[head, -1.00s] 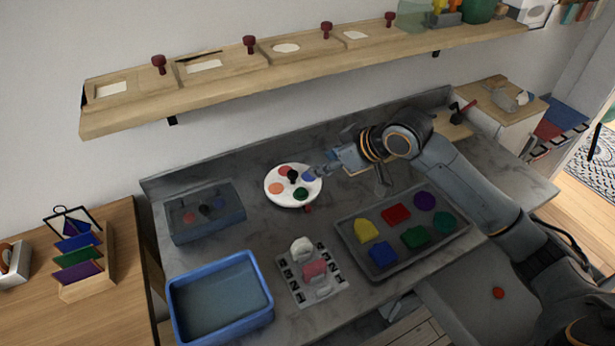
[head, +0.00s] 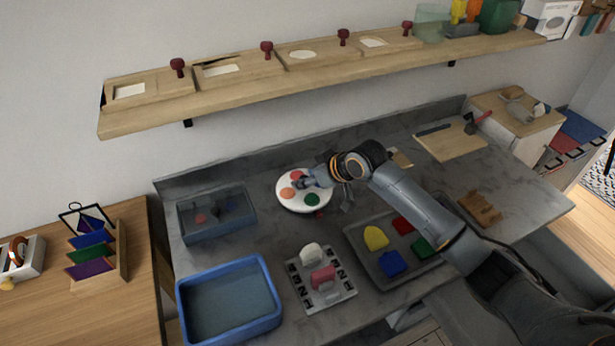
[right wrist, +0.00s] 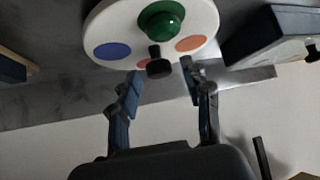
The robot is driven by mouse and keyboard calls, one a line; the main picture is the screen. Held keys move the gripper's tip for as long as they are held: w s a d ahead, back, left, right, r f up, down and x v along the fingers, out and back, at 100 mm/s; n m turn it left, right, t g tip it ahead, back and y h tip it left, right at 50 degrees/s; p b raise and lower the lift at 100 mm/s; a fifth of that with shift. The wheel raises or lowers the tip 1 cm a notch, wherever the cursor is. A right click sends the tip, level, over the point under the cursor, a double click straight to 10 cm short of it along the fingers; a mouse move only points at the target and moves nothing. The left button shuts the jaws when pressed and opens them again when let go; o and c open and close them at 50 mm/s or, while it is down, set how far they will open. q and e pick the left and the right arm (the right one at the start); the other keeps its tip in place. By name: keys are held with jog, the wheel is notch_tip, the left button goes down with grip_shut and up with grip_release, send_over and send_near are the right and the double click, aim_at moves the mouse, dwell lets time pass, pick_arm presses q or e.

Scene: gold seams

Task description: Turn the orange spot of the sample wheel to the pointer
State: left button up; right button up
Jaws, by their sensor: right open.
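The blue spot (right wrist: 112,50) shows only in the right wrist view. I cannot clearly make out the pointer. My left gripper is out of view.
A stamp board (head: 344,299) and a tray (head: 367,270) of coloured shapes lie in front. A wooden shelf (head: 220,98) runs above.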

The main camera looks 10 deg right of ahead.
jog(key=shift+w+f, duration=0.1)
jog(key=shift+f, duration=0.05)
jog(key=shift+c, duration=0.4)
grip_shut()
